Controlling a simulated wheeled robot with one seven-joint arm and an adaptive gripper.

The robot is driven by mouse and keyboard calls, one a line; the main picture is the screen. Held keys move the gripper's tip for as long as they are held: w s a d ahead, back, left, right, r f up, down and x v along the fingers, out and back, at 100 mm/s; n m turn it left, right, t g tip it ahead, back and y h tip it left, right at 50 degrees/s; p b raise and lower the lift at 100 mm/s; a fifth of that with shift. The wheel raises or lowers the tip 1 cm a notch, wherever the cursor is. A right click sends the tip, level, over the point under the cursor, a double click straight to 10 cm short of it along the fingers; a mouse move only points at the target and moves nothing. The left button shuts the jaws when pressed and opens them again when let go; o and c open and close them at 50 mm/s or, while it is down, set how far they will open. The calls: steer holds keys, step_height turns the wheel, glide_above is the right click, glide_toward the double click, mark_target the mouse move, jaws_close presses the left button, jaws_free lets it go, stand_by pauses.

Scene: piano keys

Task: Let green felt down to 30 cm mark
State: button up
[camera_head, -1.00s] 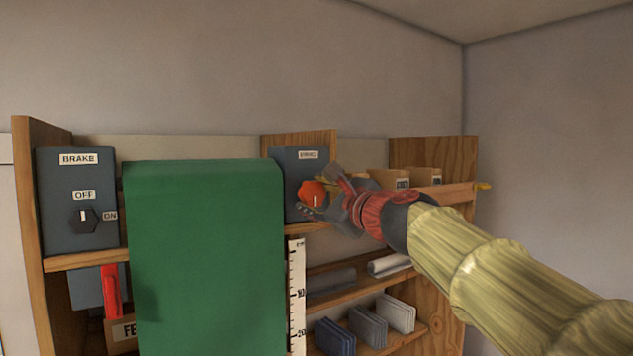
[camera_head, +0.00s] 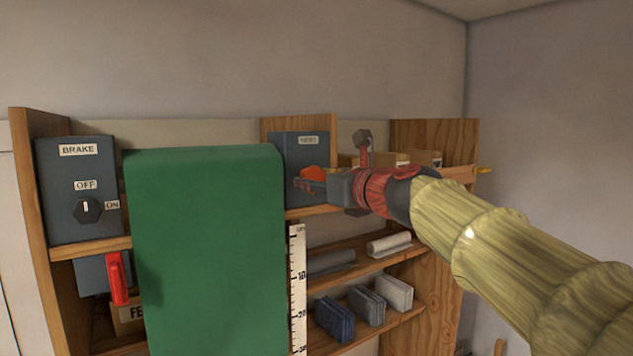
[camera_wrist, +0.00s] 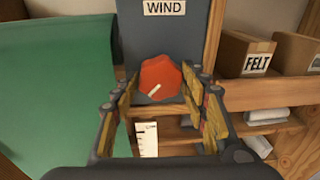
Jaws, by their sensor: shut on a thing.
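The green felt (camera_head: 205,250) hangs as a broad sheet at the left of the shelf. Its lower edge is below the frame, so its level is hidden. A white ruler (camera_head: 298,285) hangs right beside it, with marks 10, 20 and, at the frame's bottom, 30. The red knob (camera_wrist: 161,78) sits on the grey WIND box (camera_wrist: 163,30), its white pointer slanting to the lower left. My gripper (camera_wrist: 163,88) has its fingers on either side of the knob and is shut on it. In the head view my gripper (camera_head: 308,184) partly covers the knob (camera_head: 314,173).
The grey BRAKE box (camera_head: 80,190) at left has a black knob (camera_head: 87,210) between OFF and ON labels. A red handle (camera_head: 118,278) hangs below. Cardboard boxes (camera_wrist: 246,55), one labelled FELT, stand right of the WIND box. Rolls and folded cloths (camera_head: 367,304) fill lower shelves.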

steer(key=shift+f, duration=0.25)
stand_by(0.3)
steer(key=o, duration=1.2)
steer(key=shift+r, duration=0.15)
steer(key=shift+c, duration=0.2)
steer(key=shift+s+d, duration=0.1)
steer(key=v, duration=1.1)
steer(key=shift+s+d, duration=0.2)
steer(key=shift+s, duration=0.15)
